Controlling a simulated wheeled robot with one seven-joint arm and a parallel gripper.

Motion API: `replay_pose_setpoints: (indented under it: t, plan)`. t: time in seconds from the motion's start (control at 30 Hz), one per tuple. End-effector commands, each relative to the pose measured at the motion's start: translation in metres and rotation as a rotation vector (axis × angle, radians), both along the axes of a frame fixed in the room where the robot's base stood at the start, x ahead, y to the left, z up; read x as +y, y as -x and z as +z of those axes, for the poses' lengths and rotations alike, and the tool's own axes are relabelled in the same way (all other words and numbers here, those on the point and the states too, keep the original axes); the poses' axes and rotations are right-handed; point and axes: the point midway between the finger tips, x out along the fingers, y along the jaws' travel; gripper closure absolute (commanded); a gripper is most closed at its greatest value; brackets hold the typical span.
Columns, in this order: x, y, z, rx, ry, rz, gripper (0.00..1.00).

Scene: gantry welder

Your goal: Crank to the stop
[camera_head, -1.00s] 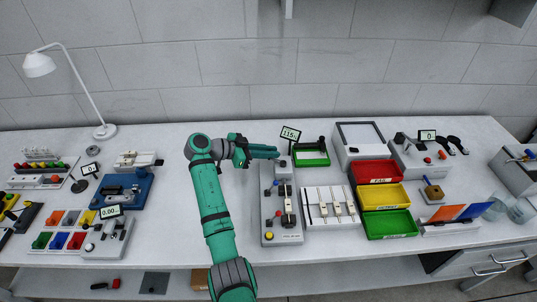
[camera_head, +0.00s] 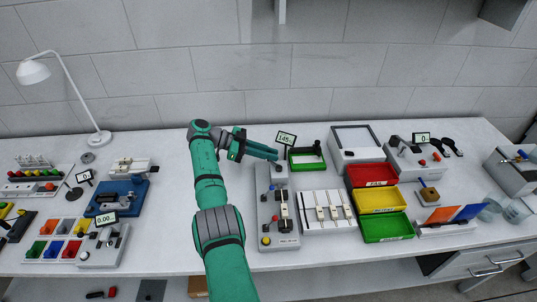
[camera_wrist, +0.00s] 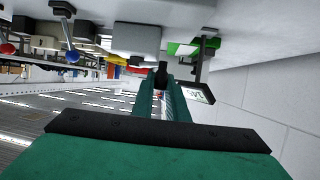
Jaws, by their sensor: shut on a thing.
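The gantry welder (camera_head: 264,228) is a long grey unit in the middle of the bench, with blue, red and yellow knobs. Its small display (camera_head: 286,139) stands at the back and seems to read 145. My gripper (camera_head: 276,155) reaches in from the left over the unit's back end, fingers nearly level. In the wrist view, my gripper (camera_wrist: 161,90) is shut on a dark upright crank handle (camera_wrist: 161,72) between the fingertips. The crank's arm and its stop are hidden or too small to make out. The display also shows, tilted, in the wrist view (camera_wrist: 199,93).
A row of white slides (camera_head: 327,212) and red, yellow and green bins (camera_head: 384,228) lie to the right.

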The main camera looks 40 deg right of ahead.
Motion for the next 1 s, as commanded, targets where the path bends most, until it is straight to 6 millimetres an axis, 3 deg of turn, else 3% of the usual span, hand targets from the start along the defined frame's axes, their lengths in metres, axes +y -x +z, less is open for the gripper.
replay_pose_setpoints:
  t: [0.67, 0.7, 0.77, 1.0]
  plan:
    - [0.0005, 0.0017, -0.0017, 0.003, -0.002, -0.025, 1.00]
    - [0.0005, 0.0018, -0.0016, 0.004, -0.003, -0.026, 0.80]
    - [0.0004, 0.0019, -0.0014, 0.004, -0.002, -0.026, 0.68]
    - [0.0002, 0.0015, -0.0001, 0.002, -0.001, -0.026, 0.68]
